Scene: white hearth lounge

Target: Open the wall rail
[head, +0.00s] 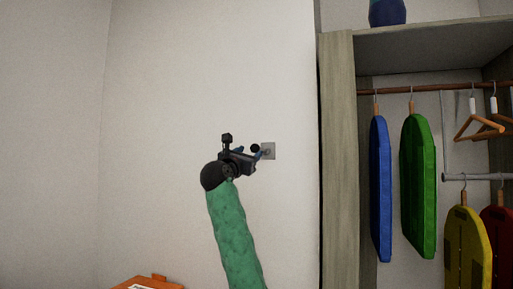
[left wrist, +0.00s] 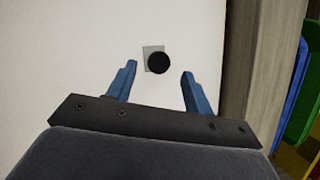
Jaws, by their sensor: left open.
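A small grey plate (head: 269,150) is fixed to the white wall, with a round black knob (head: 255,148) standing out from it; this is the only fitting on the wall that could be the wall rail. The left wrist view shows the plate (left wrist: 149,50) and the knob (left wrist: 158,63) in front of it. My left gripper (head: 262,154) is open in front of the plate. In the left wrist view, its blue fingers (left wrist: 160,70) stand on either side of the knob with gaps, and nothing is held. My right gripper is in neither view.
An open wardrobe (head: 338,160) stands to the right, its side panel close to the plate. Blue (head: 380,190) and green (head: 418,185) boards and wooden hangers (head: 480,128) hang inside. An orange object (head: 150,283) is at the lower left. The wall left of the plate is clear.

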